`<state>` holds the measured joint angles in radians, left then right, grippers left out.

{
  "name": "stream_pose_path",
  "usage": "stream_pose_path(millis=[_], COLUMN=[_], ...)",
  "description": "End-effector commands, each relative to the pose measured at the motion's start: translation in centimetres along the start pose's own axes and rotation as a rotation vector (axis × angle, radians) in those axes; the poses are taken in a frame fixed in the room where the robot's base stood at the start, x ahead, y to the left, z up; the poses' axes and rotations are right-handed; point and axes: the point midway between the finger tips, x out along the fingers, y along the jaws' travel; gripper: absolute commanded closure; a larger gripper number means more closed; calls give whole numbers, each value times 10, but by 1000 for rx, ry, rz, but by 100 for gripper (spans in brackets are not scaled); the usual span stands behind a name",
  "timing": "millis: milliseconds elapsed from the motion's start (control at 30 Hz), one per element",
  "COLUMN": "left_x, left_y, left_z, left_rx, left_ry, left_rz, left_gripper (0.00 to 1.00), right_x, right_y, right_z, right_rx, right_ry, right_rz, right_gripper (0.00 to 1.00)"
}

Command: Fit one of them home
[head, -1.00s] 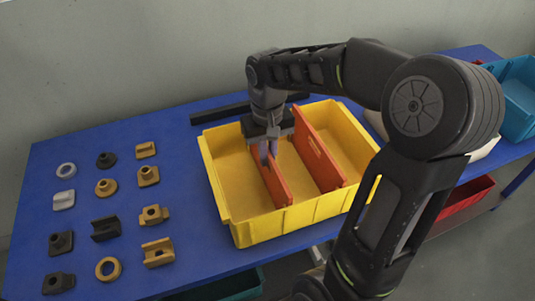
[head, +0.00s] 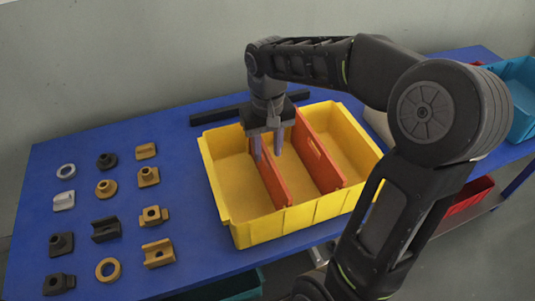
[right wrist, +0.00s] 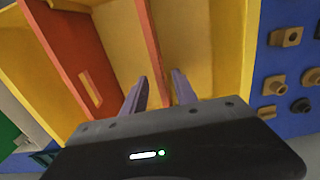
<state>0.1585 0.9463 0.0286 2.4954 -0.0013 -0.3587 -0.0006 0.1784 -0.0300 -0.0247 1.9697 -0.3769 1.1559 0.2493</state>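A yellow crate (head: 267,233) stands on the blue table with two orange dividers across it. The left divider (head: 275,187) stands in the crate, its far part hidden by my right gripper. The right divider (head: 318,150) stands upright beside it, with a slot in its face. My right gripper (head: 267,150) is over the left divider, its two fingers apart. In the right wrist view the open fingers (right wrist: 160,80) appear on either side of that divider (right wrist: 153,45), while the slotted divider (right wrist: 72,50) is farther left. I cannot tell how deep either divider sits. My left gripper is not in view.
Several small grey, black and tan parts (head: 105,188) lie in rows on the left of the blue table (head: 190,200). A black bar (head: 213,115) lies behind the crate. A teal bin (head: 520,98) is at the far right, a red bin (head: 468,197) below.

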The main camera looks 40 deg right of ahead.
Motion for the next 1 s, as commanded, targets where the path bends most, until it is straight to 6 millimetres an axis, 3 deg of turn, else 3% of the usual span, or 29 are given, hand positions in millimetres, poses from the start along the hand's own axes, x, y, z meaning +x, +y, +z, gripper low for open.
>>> stream_pose_path(millis=[100,300,1000], left_x=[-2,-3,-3], left_y=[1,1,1], left_z=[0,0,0], left_rx=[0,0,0], left_ry=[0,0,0], left_rz=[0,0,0], left_gripper=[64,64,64], right_x=[-22,-47,-50], right_y=[0,0,0], right_z=[-1,-1,0], right_rx=[0,0,0], right_ry=[4,2,0], right_rz=[-1,-1,-1], right_gripper=[66,66,66])
